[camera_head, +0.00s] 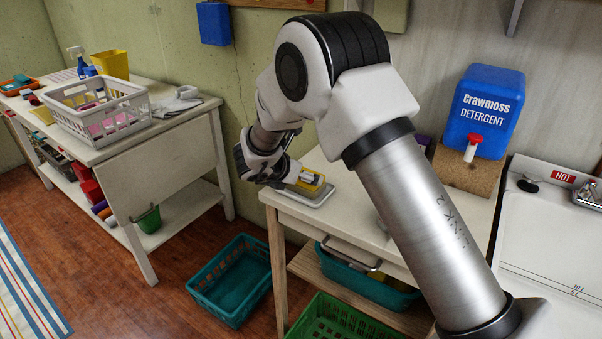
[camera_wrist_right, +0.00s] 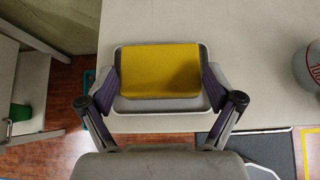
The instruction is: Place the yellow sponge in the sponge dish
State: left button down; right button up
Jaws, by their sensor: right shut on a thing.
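The yellow sponge (camera_wrist_right: 160,70) is between the two fingers of my right gripper (camera_wrist_right: 161,84), which is shut on it. In the wrist view the sponge lies within the outline of the pale sponge dish (camera_wrist_right: 160,105), whose rim shows around it. In the head view my right gripper (camera_head: 297,179) is low over the left end of the small table, with the sponge (camera_head: 318,184) partly hidden by its fingers. The dish (camera_head: 316,198) is directly under it on the tabletop. I cannot tell whether the sponge touches the dish floor. My left gripper is not in view.
A blue detergent dispenser (camera_head: 486,108) stands on a brown block at the back right of the table. A teal basket (camera_head: 232,280) is on the floor to the left. A white can-like object (camera_wrist_right: 309,68) stands to the right in the wrist view.

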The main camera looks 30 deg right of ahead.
jog(key=o, duration=0.9)
jog(key=shift+f, duration=0.15)
jog(key=shift+r, duration=0.3)
jog(key=v, duration=1.2)
jog(key=shift+f, duration=0.2)
